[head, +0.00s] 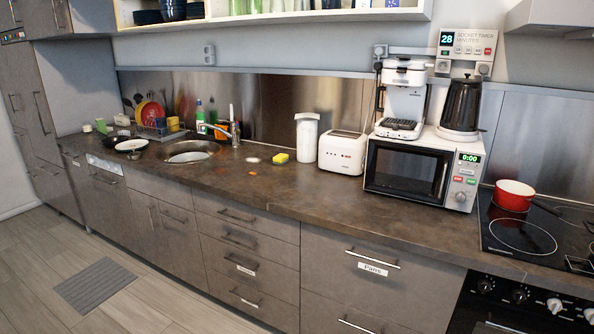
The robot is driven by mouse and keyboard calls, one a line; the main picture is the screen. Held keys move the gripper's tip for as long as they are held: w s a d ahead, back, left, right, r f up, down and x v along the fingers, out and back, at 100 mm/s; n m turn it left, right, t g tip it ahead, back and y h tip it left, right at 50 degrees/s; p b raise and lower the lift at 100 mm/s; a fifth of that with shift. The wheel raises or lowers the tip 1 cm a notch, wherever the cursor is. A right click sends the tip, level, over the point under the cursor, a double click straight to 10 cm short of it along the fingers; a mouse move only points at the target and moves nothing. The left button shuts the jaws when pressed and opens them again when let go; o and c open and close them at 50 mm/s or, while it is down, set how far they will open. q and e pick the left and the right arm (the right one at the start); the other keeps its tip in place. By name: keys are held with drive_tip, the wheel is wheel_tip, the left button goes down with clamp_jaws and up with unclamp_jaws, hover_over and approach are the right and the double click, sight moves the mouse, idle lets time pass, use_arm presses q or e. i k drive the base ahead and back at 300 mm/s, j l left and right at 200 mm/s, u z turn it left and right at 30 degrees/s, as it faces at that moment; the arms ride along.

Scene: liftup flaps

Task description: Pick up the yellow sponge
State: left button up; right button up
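A small yellow sponge (281,158) lies on the dark brown countertop (300,196), left of the white toaster and to the right of the sink. It appears to lie flat, with a darker or greenish lower part that is too small to make out clearly. Nothing covers it. Neither of my grippers shows in the head view.
A white dispenser (306,137) and a white toaster (342,152) stand just right of the sponge. The sink (190,152) with its tap (235,132) is to the left. A microwave (422,170) stands further right. The counter's front strip is clear.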

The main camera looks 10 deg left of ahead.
sight(280, 158)
drive_tip(key=i+u, duration=0.35)
drive_tip(key=i, duration=0.2)
drive_tip(key=i+l+u, duration=0.3)
drive_tip(key=i, duration=0.25)
drive_tip(key=i+l+u, duration=0.15)
drive_tip(key=i+u, duration=0.2)
drive_tip(key=i, duration=0.15)
drive_tip(key=i+l+u, duration=0.35)
drive_tip(key=i+j, duration=0.55)
drive_tip(key=i, duration=0.15)
drive_tip(key=u, duration=0.05)
